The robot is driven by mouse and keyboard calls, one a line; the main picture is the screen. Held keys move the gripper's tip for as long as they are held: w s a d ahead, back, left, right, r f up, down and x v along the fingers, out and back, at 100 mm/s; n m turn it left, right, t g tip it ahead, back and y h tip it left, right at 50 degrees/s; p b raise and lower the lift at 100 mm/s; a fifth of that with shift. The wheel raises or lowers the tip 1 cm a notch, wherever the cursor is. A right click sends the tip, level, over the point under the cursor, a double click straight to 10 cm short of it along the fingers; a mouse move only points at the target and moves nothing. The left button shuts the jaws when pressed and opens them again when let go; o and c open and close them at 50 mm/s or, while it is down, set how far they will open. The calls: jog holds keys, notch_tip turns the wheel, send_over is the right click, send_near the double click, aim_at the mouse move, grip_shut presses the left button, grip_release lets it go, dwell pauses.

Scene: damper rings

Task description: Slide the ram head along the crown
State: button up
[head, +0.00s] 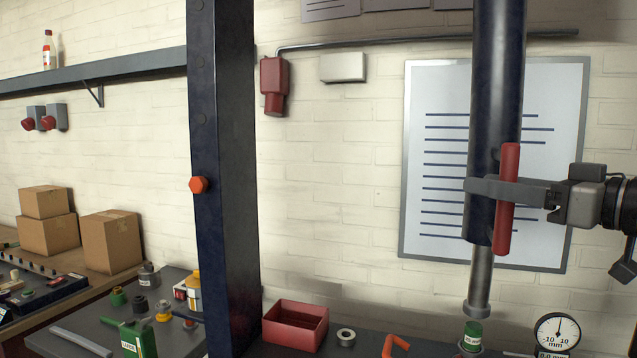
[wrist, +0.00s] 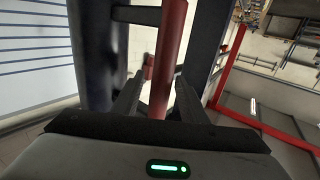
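A dark blue upright cylinder (head: 497,80), which I take to be the ram head, hangs at the right in the head view. A grey rod (head: 481,278) with a collar extends from its lower end. An upright red bar handle (head: 509,225) stands at its right side; it also shows in the wrist view (wrist: 170,45). My gripper (head: 480,189) reaches in from the right at the handle. In the wrist view my fingers (wrist: 160,88) straddle the bar, with narrow gaps seeming to show on both sides. The crown is not clearly visible.
A dark post (head: 225,180) with an orange knob (head: 198,185) stands left of centre. Below are a red bin (head: 296,324), a ring (head: 346,337), a green-labelled part (head: 472,335) under the rod and a dial gauge (head: 557,333). Open space lies between post and cylinder.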

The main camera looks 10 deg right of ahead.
jog(key=shift+s+d+f+b, duration=0.15)
jog(key=shift+s+d+b, duration=0.1)
jog(key=shift+s+b, duration=0.2)
jog(key=b+v, duration=0.2)
jog(key=v, duration=0.3)
jog(key=shift+a, duration=0.1)
